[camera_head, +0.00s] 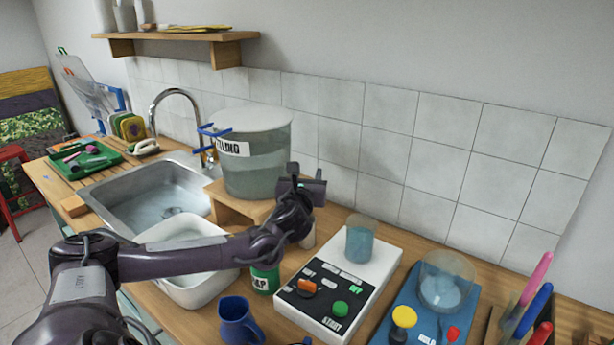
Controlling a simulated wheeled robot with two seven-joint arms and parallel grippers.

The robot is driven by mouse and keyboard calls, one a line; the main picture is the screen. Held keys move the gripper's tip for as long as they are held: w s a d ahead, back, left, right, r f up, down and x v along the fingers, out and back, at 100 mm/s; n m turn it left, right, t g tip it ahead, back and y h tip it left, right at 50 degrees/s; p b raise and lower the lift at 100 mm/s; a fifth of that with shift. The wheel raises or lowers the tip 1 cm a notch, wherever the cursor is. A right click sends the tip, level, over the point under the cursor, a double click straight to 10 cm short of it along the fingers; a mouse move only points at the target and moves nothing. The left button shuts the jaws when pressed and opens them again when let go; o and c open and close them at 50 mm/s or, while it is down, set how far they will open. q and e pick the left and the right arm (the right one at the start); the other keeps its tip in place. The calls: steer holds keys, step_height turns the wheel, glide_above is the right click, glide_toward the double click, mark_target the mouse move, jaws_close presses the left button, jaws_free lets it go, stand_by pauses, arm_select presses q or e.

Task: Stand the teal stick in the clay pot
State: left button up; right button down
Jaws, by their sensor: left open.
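I cannot make out a teal stick or a clay pot in this view. My left arm comes in from the left and reaches across the counter. My left gripper (303,186) is raised in front of the right side of the big clear tank and the tiled wall. Its jaws are open and I see nothing held between them. My right gripper is out of view. At the right edge, pink (537,277), blue (534,308) and red (541,334) sticks lean upward; what holds them is partly cut off.
The lidded tank (262,165) stands on a wooden stand behind my arm. A sink (110,195), white basin (195,290), blue jug (238,322), white button device (372,285) and blue-based device (440,300) crowd the counter. A wooden shelf (180,37) hangs above.

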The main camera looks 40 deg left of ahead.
arm_select(q)
steer(key=b+v, duration=0.3)
steer(key=v, duration=0.4)
steer(key=shift+s+d, duration=0.25)
steer(key=shift+s, duration=0.05)
stand_by(0.7)
